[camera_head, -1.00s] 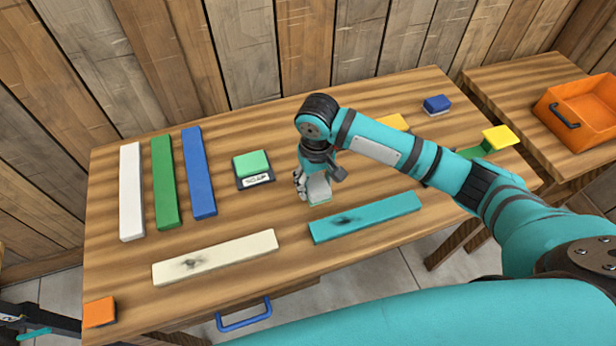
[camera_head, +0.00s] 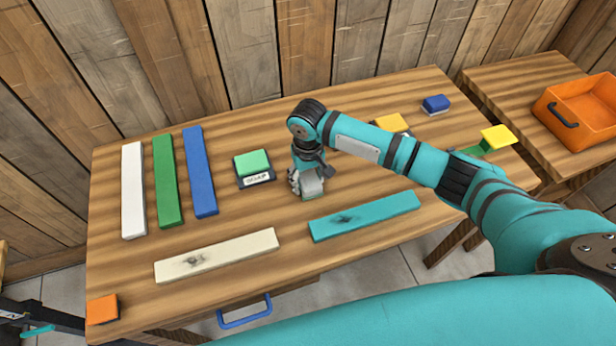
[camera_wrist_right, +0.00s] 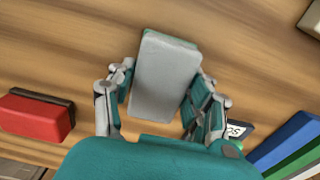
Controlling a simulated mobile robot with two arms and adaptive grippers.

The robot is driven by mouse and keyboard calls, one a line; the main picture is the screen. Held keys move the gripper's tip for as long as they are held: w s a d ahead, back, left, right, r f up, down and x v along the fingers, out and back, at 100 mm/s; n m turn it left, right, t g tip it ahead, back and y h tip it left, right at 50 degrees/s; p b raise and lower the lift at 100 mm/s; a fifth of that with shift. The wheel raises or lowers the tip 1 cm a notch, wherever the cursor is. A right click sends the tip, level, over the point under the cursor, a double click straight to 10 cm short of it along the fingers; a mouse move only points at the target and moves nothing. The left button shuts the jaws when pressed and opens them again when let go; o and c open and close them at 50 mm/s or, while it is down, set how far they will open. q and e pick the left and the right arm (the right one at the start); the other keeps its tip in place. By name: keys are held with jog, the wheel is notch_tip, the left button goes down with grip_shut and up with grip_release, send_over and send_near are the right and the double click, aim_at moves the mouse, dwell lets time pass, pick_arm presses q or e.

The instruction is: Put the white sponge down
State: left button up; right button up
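The white sponge (camera_head: 312,187), a pale block with a green layer underneath, is in my right gripper (camera_head: 302,183) over the middle of the table. In the right wrist view the sponge (camera_wrist_right: 166,78) lies between the two fingers of the gripper (camera_wrist_right: 163,95), which sit close along its sides. The sponge is low over the wood; I cannot tell whether it touches.
A green sponge (camera_head: 252,162) sits on a labelled dark base to the left. A teal board (camera_head: 365,216) and a cream board (camera_head: 217,256) lie in front. White, green and blue bars (camera_head: 200,172) lie at left. A red block (camera_wrist_right: 36,116) shows in the wrist view.

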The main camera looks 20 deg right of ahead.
aim_at(308, 178)
jog(key=o, duration=0.4)
notch_tip(308, 178, up, 12)
jog(key=shift+r+b, duration=0.15)
jog(key=shift+b, duration=0.15)
jog(key=shift+s, duration=0.1)
dwell(0.6)
